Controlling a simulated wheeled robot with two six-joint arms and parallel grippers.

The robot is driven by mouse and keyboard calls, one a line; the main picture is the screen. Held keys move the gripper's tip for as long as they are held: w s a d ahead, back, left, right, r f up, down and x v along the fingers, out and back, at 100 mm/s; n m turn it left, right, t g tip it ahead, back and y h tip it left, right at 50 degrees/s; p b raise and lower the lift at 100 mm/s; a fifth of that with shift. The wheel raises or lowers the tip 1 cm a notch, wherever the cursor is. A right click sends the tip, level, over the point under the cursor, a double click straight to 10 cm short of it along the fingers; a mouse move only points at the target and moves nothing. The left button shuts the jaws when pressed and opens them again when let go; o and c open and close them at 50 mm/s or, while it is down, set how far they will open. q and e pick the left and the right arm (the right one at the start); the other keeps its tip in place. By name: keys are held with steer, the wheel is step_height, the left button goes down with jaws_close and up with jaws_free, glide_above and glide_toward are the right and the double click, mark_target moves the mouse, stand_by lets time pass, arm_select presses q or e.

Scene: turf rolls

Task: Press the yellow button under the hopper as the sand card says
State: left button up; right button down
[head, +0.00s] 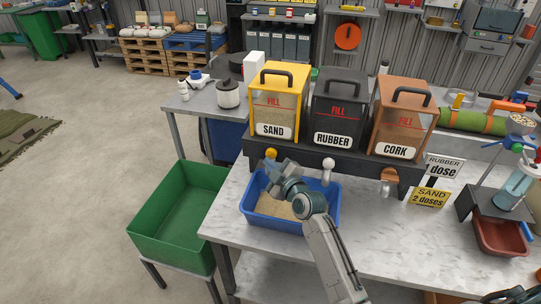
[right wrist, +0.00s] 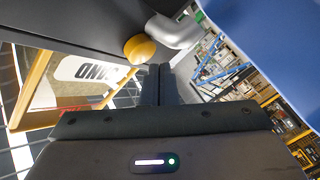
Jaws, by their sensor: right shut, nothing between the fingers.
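The yellow button (head: 270,153) is a small round knob below the yellow sand hopper (head: 278,97). It also shows in the right wrist view (right wrist: 139,48), just beyond my fingertips, with a small gap seeming to remain. My right gripper (head: 272,172) is shut and empty, over the blue tray (head: 287,221), which holds sand. Its closed fingers also show in the right wrist view (right wrist: 159,84). The yellow sand card (head: 431,198) reads "SAND 2 doses".
The dark rubber hopper (head: 337,108) and orange cork hopper (head: 401,115) stand beside the sand one. A white knob (head: 327,164) and a rubber card (head: 444,166), "1 dose", are nearby. A green bin (head: 180,213) stands left of the table. The table's front is clear.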

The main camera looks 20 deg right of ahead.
steer(key=shift+w, duration=0.1)
stand_by(0.8)
steer(key=shift+w+d+b, duration=0.25)
steer(key=shift+w+b, duration=0.05)
steer(key=shift+b, duration=0.1)
steer(key=shift+w+d+b, duration=0.3)
steer(key=shift+w+b, duration=0.15)
stand_by(0.8)
stand_by(0.6)
steer(key=shift+s+a, duration=0.55)
steer(key=shift+s, duration=0.3)
steer(key=shift+s+a, duration=0.7)
steer(key=shift+s, duration=0.35)
steer(key=shift+s+a, duration=0.7)
steer(key=shift+s, duration=0.3)
